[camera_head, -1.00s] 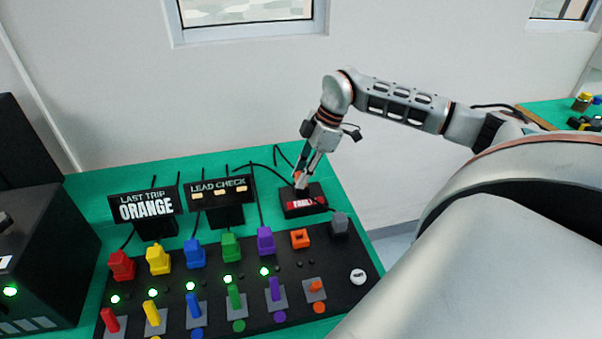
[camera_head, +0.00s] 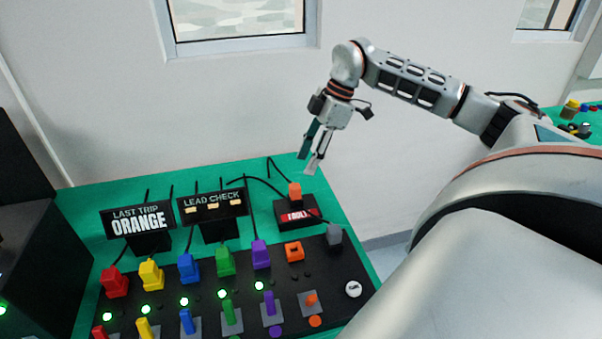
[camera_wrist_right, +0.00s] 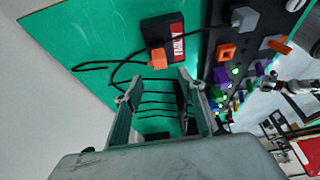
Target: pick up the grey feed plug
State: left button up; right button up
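The grey feed plug (camera_head: 334,234) stands at the right end of the black board, right of the orange socket. It also shows at the top of the right wrist view (camera_wrist_right: 243,18). My right gripper (camera_head: 314,167) hangs above the back of the table, higher than the grey plug and to its left in the head view. Its two fingers are apart with nothing between them in the right wrist view (camera_wrist_right: 160,105). A small white and dark arm-like shape, probably my left arm, shows at the right of the wrist view; its fingers are too small to make out.
An orange plug (camera_head: 295,192) sits on the black FAULT box (camera_head: 286,213), its cable trailing behind. The board (camera_head: 330,275) carries several coloured plugs, levers and green lights. Two displays (camera_head: 140,219) (camera_head: 212,204) stand behind it. An orange socket piece (camera_head: 293,252) is close to the grey plug.

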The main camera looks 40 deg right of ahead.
aim_at(334, 232)
jog(key=k, duration=1.5)
